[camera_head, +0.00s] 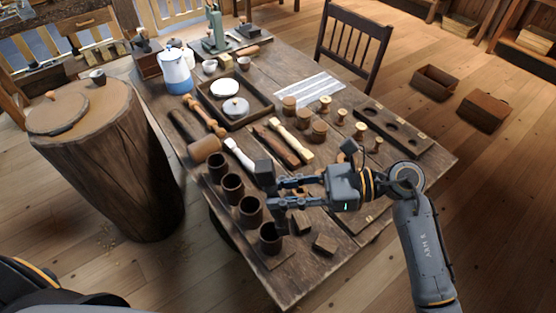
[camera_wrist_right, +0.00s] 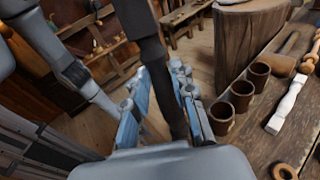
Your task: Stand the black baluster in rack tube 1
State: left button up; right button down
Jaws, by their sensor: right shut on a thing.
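My right gripper (camera_head: 276,192) is shut on the black baluster (camera_head: 264,173), whose thick dark end shows just left of the fingers. In the right wrist view the baluster (camera_wrist_right: 146,32) runs from the top edge down between the finger pads (camera_wrist_right: 165,105). Its lower end is hidden by the gripper. The rack is a row of several brown open tubes along the table's near left edge: a far tube (camera_head: 217,165), two middle tubes (camera_head: 232,188) (camera_head: 250,212) and a near tube (camera_head: 271,239). The gripper is above and right of the middle tubes. I cannot read tube numbers.
A white baluster (camera_head: 238,154), a mallet (camera_head: 205,148) and other turned pieces lie beyond the tubes. A stump (camera_head: 125,150) stands left of the table.

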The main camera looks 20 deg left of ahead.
jog(key=shift+w+a+r+m+t+y+p, duration=0.2)
jog(key=shift+a+r+m+t+y, duration=0.1)
jog(key=shift+r, duration=0.2)
jog(key=shift+w+a+r+m+t+y+p, duration=0.1)
jog(key=shift+a+r+m+t+y+p, duration=0.15)
jog(key=shift+r, duration=0.2)
pick_arm(q)
jog(key=shift+w+d+f+b, duration=0.3)
jog(key=shift+w+f+b, duration=0.1)
jog(key=shift+b, duration=0.9)
pick_arm(e)
jog(key=shift+m+t+y, duration=0.35)
jog(key=shift+t+y, duration=0.2)
jog(key=shift+w+a+f, duration=0.1)
jog(key=shift+w+f, duration=0.05)
jog(key=shift+f, duration=0.7)
jog(key=shift+w+f, duration=0.2)
jog(key=shift+f, duration=0.7)
jog(key=shift+w+a+f, duration=0.1)
jog(key=shift+w+f, duration=0.05)
jog(key=shift+f, duration=0.7)
pick_arm(q)
jog(key=shift+f+b, duration=0.45)
jog(key=shift+b, duration=0.05)
pick_arm(e)
jog(key=shift+d+f, duration=0.1)
pick_arm(q)
jog(key=shift+f+b, duration=0.5)
pick_arm(e)
jog(key=shift+f, duration=0.25)
